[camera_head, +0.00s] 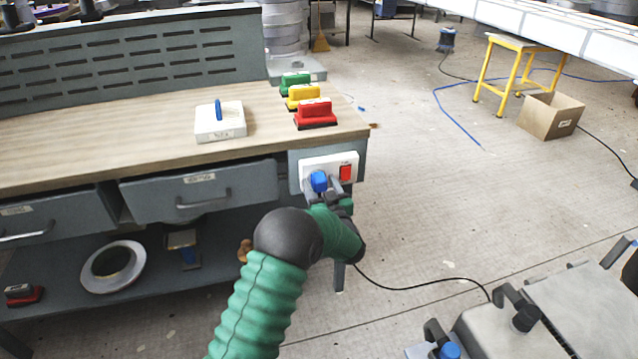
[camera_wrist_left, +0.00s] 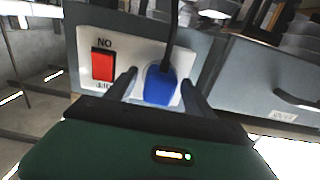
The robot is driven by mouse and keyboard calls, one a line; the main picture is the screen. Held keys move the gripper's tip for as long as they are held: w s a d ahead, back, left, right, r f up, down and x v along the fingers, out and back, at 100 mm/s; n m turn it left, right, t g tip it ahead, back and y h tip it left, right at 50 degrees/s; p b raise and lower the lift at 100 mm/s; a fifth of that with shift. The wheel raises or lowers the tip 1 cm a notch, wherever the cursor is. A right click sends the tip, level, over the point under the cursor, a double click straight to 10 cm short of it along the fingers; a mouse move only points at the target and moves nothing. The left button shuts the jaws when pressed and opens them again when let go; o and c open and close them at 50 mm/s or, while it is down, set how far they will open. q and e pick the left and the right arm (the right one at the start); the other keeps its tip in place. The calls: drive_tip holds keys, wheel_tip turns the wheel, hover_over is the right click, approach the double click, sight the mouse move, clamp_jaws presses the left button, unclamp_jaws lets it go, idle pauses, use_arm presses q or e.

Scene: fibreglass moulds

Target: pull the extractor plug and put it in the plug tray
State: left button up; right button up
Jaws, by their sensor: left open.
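The blue plug (camera_head: 319,181) sits in the white socket panel (camera_head: 318,164) on the end of the workbench, beside a red switch (camera_head: 345,172). In the left wrist view the blue plug (camera_wrist_left: 160,86) has a dark cord rising from it. My left gripper (camera_head: 326,187) is open, with its dark fingers on either side of the plug; whether they touch it I cannot tell. A low white square block with a label (camera_head: 210,128) on the bench top looks like the plug tray; a blue upright piece (camera_head: 218,110) stands on it. My right gripper is out of view.
Green (camera_head: 295,79), yellow (camera_head: 302,92) and red (camera_head: 315,111) handled blocks stand along the bench's right edge. Drawers (camera_head: 200,190) lie below the bench top. A black cable (camera_head: 420,286) runs over the floor. The bench top left of the white block is clear.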

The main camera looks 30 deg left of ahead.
sight(321, 188)
use_arm(q)
drive_tip(key=shift+s+a, duration=0.1)
drive_tip(key=shift+a, duration=0.05)
idle(0.3)
idle(0.4)
clamp_jaws()
drive_tip(key=shift+d, duration=0.2)
drive_tip(key=shift+p+v, duration=1.1)
drive_tip(key=shift+v, duration=1.8)
